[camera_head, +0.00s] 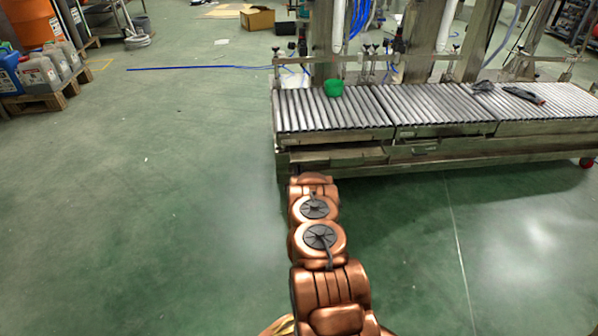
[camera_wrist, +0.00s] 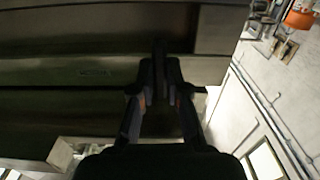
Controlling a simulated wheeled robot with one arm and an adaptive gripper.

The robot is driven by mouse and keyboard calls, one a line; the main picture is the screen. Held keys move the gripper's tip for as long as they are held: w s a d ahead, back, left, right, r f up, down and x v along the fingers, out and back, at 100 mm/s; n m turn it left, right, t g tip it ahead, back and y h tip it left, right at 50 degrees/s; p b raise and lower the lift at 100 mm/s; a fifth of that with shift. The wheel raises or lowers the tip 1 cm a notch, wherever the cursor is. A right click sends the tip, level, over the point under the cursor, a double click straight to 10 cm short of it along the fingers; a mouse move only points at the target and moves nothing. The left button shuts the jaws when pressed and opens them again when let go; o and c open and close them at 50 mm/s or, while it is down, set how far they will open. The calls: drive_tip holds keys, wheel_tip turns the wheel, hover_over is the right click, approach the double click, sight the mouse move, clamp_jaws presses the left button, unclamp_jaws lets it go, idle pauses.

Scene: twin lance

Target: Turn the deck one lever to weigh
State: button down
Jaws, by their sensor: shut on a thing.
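The roller deck (camera_head: 345,112) runs in sections across the right of the head view; which section is deck one I cannot tell. My gripper (camera_wrist: 160,76) shows in the wrist view, its two dark fingers closing in at the tips. They are shut on a narrow dark bar, seemingly the lever (camera_wrist: 160,50), which stands out against the dark metal frame (camera_wrist: 95,72). The lever's setting and any weigh marking cannot be read. In the head view my arm reaches to the deck's near left end, and the gripper is hidden there.
Blue cable (camera_head: 195,68) crosses the floor. Pallets with jugs (camera_head: 42,82) stand at left. The green floor left of my arm is clear.

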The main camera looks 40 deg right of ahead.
drive_tip(key=shift+d+r+n+p, duration=0.1)
drive_tip(key=shift+r+n+p, duration=0.25)
drive_tip(key=shift+n+p, duration=0.4)
drive_tip(key=shift+s+d+r+n+p, duration=0.25)
drive_tip(key=shift+d+r+n, duration=0.1)
drive_tip(key=shift+n, duration=2.3)
drive_tip(key=shift+s+d+r+n+p, duration=0.15)
drive_tip(key=shift+s+d+r+n, duration=0.2)
drive_tip(key=shift+n, duration=2.3)
drive_tip(key=shift+s+d+r+n+p, duration=0.2)
drive_tip(key=shift+d+r+n, duration=0.15)
drive_tip(key=shift+n, duration=2.3)
drive_tip(key=shift+r, duration=0.1)
drive_tip(key=c, duration=1.2)
unclamp_jaws()
drive_tip(key=shift+o, duration=0.2)
